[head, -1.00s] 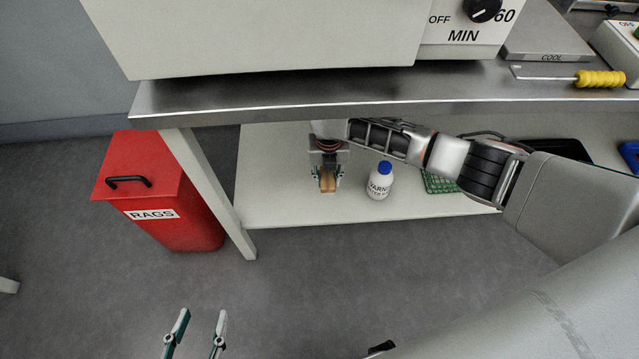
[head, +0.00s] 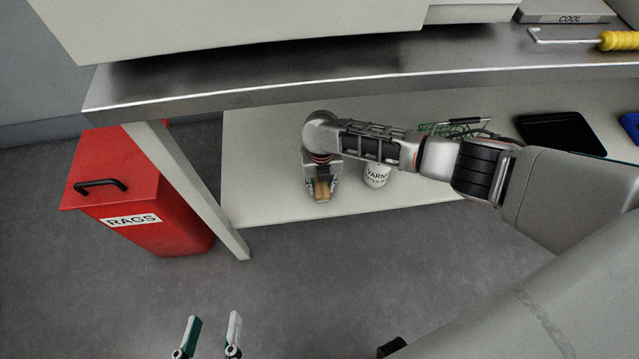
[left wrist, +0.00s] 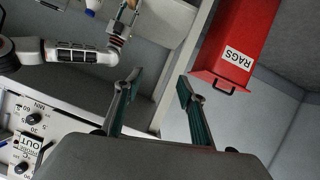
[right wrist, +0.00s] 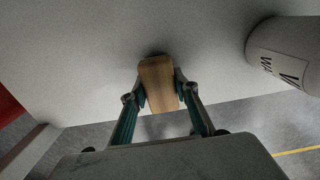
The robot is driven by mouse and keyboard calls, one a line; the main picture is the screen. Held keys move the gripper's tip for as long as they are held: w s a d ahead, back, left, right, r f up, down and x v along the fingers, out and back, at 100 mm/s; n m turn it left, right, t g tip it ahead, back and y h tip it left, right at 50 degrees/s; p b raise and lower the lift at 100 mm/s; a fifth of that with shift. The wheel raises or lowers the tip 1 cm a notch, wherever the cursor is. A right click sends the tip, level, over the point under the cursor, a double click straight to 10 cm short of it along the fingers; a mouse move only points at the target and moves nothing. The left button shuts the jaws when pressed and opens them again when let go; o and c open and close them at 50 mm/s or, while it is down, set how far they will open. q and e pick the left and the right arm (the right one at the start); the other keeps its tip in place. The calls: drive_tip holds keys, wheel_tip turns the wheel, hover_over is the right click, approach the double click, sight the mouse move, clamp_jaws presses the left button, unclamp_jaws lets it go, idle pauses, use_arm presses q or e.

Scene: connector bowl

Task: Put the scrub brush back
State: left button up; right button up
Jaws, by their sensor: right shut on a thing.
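The scrub brush (right wrist: 158,82) shows as a brown wooden block between the fingers of my right gripper (right wrist: 160,92) in the right wrist view. The gripper is shut on it, low at the white lower shelf (head: 265,190) under the bench. In the head view the brush (head: 322,190) is partly hidden by my right gripper (head: 321,188). I cannot tell whether the brush touches the shelf; its bristles are hidden. My left gripper (head: 211,330) is open and empty in front of the bench, and its spread fingers also show in the left wrist view (left wrist: 157,85).
A white bottle labelled WARN (head: 377,176) stands right of the brush, partly behind my right arm. A green wire rack (head: 437,128) and a black tray (head: 562,133) lie farther right. The metal bench top (head: 250,85) overhangs the shelf. A red RAGS bin (head: 140,190) stands left.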

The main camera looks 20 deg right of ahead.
drive_tip(key=shift+f, duration=0.1)
drive_tip(key=o, duration=1.1)
drive_tip(key=shift+w, duration=0.1)
use_arm(q)
drive_tip(key=shift+d, duration=0.15)
use_arm(e)
drive_tip(key=shift+o, duration=0.2)
drive_tip(key=r, duration=0.1)
drive_tip(key=r+p, duration=0.1)
drive_tip(key=r, duration=0.2)
drive_tip(key=shift+w+r+p, duration=0.35)
drive_tip(key=shift+p, duration=0.05)
use_arm(q)
drive_tip(key=a+m+p, duration=0.1)
drive_tip(key=a+f+p, duration=0.1)
drive_tip(key=a, duration=0.1)
drive_tip(key=a+m+y+p, duration=0.1)
drive_tip(key=a, duration=0.1)
drive_tip(key=shift+s+f+m+g, duration=0.3)
drive_tip(key=shift+s+f+g, duration=0.05)
drive_tip(key=shift+g, duration=0.05)
use_arm(e)
wheel_tip(320, 180, up, 8)
drive_tip(key=shift+s+f, duration=0.15)
drive_tip(key=shift+s, duration=0.25)
